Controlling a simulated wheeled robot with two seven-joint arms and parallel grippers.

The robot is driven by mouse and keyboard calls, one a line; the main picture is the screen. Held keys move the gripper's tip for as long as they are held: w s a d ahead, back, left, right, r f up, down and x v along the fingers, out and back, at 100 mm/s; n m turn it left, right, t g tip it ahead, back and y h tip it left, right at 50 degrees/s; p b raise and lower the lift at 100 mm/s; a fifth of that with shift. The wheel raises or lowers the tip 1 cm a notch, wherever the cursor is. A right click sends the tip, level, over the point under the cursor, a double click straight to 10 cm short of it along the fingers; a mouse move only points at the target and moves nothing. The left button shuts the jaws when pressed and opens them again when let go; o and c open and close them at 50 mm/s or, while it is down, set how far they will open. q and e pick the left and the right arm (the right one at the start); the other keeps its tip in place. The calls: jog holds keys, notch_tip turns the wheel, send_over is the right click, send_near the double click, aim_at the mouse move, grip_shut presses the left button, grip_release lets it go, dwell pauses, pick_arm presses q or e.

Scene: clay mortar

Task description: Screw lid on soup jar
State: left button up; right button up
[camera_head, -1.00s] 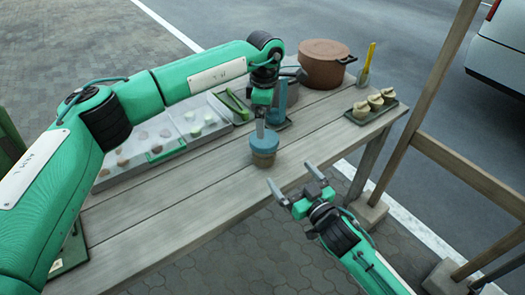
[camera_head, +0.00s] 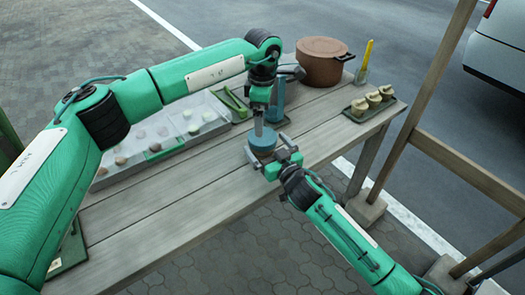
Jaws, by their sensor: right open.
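The soup jar stands upright on the wooden table with a blue lid (camera_head: 263,138) on its top. In this view the jar body is mostly hidden behind my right gripper (camera_head: 268,148). My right gripper is open, with one finger on each side of the jar; I cannot tell if they touch it. My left gripper (camera_head: 259,126) points straight down from above, its tip at the lid. Its two fingers line up in this view, so I cannot see whether they are apart or whether they grip the lid.
The wooden table (camera_head: 200,205) is clear in front and left of the jar. Behind are a segmented tray (camera_head: 185,117), a blue bottle (camera_head: 277,98) and a brown pot (camera_head: 322,62). A green tray (camera_head: 355,117) of small food pieces lies right. A wooden post (camera_head: 425,95) rises beyond.

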jog(key=shift+w+a, duration=0.3)
jog(key=shift+w, duration=0.25)
